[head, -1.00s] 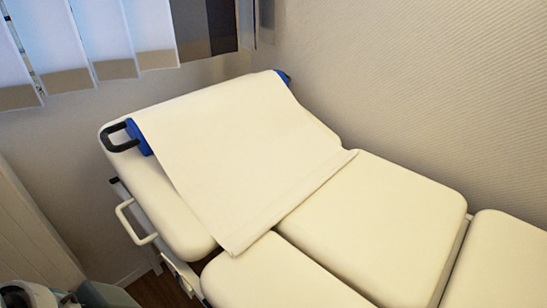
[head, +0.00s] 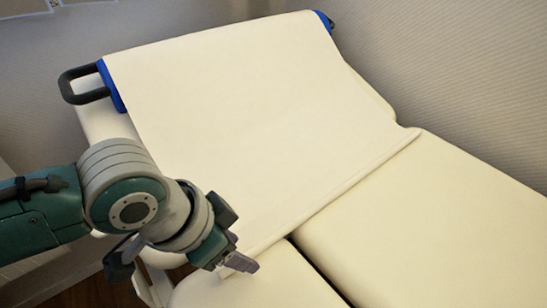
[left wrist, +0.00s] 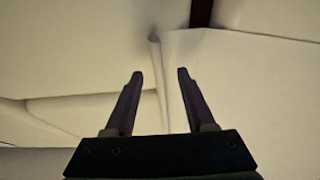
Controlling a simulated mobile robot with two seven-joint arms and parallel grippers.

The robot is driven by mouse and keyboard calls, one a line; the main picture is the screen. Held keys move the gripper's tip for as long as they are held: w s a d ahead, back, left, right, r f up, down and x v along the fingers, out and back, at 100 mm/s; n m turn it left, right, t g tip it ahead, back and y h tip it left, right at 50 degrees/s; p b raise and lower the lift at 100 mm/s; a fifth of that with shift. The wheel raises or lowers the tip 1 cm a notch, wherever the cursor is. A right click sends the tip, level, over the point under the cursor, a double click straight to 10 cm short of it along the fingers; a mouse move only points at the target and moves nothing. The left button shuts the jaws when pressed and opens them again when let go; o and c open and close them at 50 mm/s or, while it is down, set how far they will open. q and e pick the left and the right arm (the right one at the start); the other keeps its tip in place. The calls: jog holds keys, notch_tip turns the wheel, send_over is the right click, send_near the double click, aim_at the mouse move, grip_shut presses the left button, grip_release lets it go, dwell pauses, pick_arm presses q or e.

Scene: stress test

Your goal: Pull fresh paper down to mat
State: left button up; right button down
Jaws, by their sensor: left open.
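A wide sheet of cream paper (head: 250,110) hangs from a roll between two blue end pieces (head: 112,86) at the head of a padded couch. It lies over the tilted backrest. Its lower edge (head: 345,190) is a thick rolled fold near the seam with the flat cushions. My left gripper (head: 242,264) is at the near-left end of that edge, jaws open. In the left wrist view a narrow ridge, apparently the rolled edge (left wrist: 156,70), runs between the open fingers (left wrist: 160,74); contact cannot be told. I cannot make out a separate mat. My right gripper is out of view.
Flat cream cushions (head: 450,190) extend to the lower right and are clear. A black loop handle (head: 78,88) juts from the couch's upper left. A textured wall (head: 450,60) stands close behind. A dark gap (head: 318,270) separates two cushions.

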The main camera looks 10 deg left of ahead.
pick_arm(q)
jog(key=shift+w+d+f, duration=0.2)
jog(key=shift+w+f, duration=0.05)
jog(key=shift+f, duration=0.4)
grip_shut()
dwell(1.0)
